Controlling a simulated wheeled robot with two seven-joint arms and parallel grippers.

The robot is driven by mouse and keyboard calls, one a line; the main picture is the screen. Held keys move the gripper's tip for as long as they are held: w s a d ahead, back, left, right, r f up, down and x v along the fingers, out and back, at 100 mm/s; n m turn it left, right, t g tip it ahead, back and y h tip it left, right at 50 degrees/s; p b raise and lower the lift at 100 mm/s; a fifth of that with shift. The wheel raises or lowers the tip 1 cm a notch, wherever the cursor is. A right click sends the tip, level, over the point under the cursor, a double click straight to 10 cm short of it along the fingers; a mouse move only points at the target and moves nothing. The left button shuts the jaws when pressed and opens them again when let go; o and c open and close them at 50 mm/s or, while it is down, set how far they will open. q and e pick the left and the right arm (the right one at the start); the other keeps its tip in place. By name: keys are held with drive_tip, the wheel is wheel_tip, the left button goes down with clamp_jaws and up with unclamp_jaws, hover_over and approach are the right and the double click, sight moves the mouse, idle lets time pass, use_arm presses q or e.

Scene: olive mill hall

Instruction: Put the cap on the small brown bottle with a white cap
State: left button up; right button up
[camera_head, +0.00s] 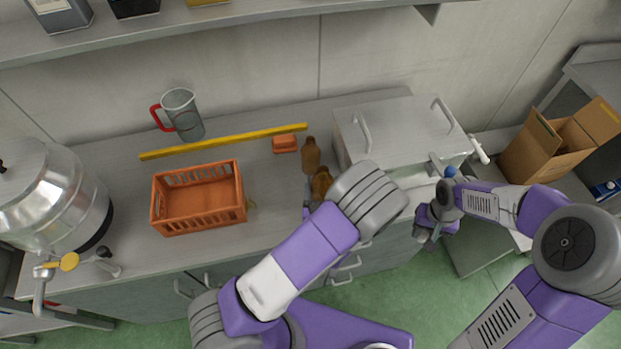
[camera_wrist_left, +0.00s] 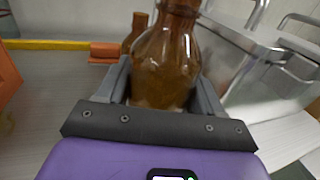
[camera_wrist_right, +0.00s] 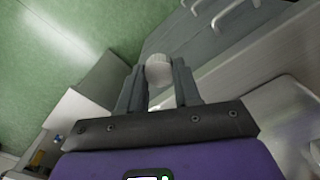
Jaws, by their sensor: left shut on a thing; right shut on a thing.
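A small brown bottle (camera_head: 321,184) is at the counter's front right, partly hidden by my left arm. My left gripper (camera_wrist_left: 163,88) is shut around its body. In the left wrist view the bottle (camera_wrist_left: 165,65) looks roughly upright and its top is cut off. I cannot tell whether its base touches the counter. My right gripper (camera_head: 428,226) is apart from the bottle, to its right, out past the counter's front edge. In the right wrist view it is shut on the white cap (camera_wrist_right: 158,70) between its fingertips. The cap is not clear in the head view.
A second brown bottle (camera_head: 310,155) stands just behind the held one. An orange crate (camera_head: 199,222), an orange block (camera_head: 285,143), a yellow bar (camera_head: 224,142) and a red-handled jug (camera_head: 185,115) are to the left. A grey lidded metal box (camera_head: 400,128) stands right, near both arms.

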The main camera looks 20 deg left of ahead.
use_arm(q)
drive_tip(key=s+d+r+m+h, duration=0.1)
drive_tip(key=s+d+m+h, duration=0.1)
drive_tip(key=d+m+h, duration=0.3)
drive_tip(key=d+h, duration=0.3)
drive_tip(key=d, duration=0.3)
drive_tip(key=shift+d+r+m+h, duration=0.2)
drive_tip(key=shift+d+m+h, duration=0.1)
drive_tip(key=shift+d+h, duration=0.1)
use_arm(e)
drive_tip(key=w+a+r, duration=0.1)
drive_tip(key=w+r, duration=0.5)
drive_tip(key=r, duration=0.8)
drive_tip(key=s+a+r+n, duration=0.2)
drive_tip(key=a+r, duration=0.2)
drive_tip(key=a, duration=0.4)
drive_tip(key=s+a+r+n, duration=0.2)
drive_tip(key=s+a+r, duration=0.1)
drive_tip(key=a, duration=0.5)
drive_tip(key=shift+a+r, duration=0.25)
drive_tip(key=shift+r, duration=0.4)
drive_tip(key=shift+s, duration=0.1)
